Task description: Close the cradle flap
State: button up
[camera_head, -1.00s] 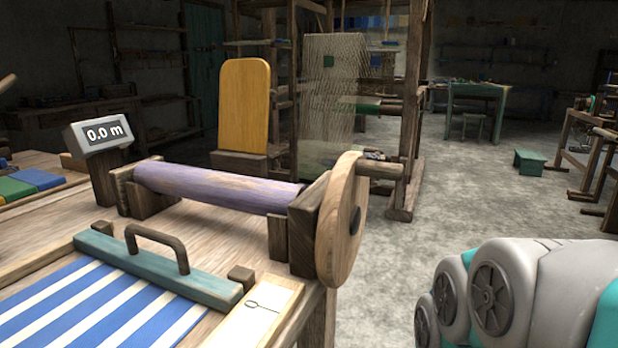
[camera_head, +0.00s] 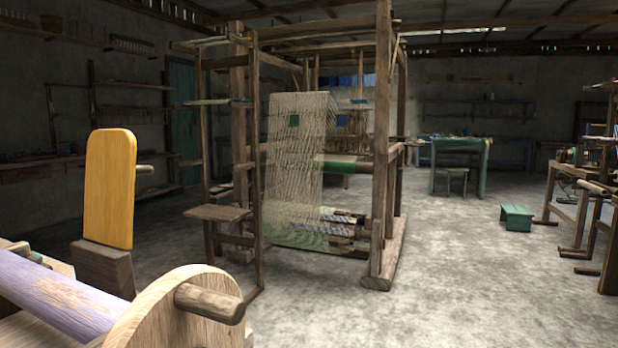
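A yellow-orange board with a rounded top (camera_head: 111,190), which looks like the cradle flap, stands upright at the left on a dark wooden block (camera_head: 104,268). A short wooden peg (camera_head: 145,169) sticks out at its right edge. The purple roller (camera_head: 48,292) lies in front of it at the lower left, partly cut off by the frame. The roller's round wooden end disc (camera_head: 165,318) with its handle peg (camera_head: 210,303) fills the bottom left. My gripper is not in view.
A tall wooden loom (camera_head: 384,180) with pale warp threads (camera_head: 300,150) stands beyond the roller. A green stool (camera_head: 516,217) and wooden frames stand at the right.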

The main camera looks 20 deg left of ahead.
aim_at(111, 168)
jog(key=i+l, duration=0.2)
jog(key=i, duration=0.25)
jog(key=i+l+u, duration=0.15)
jog(key=i, duration=0.3)
jog(key=i+u, duration=0.15)
jog(key=u, duration=0.3)
jog(key=i+u, duration=0.15)
jog(key=u, duration=0.3)
jog(key=i+l+u, duration=0.1)
jog(key=u, duration=0.3)
jog(key=i+l+u, duration=0.15)
jog(key=u, duration=0.3)
jog(key=i+u, duration=0.2)
jog(key=u, duration=0.3)
jog(key=i+l+u, duration=0.15)
jog(key=u, duration=0.3)
jog(key=i+l+u, duration=0.15)
jog(key=u, duration=0.35)
jog(key=i+l+u, duration=0.1)
jog(key=l+u, duration=0.15)
jog(key=u, duration=0.2)
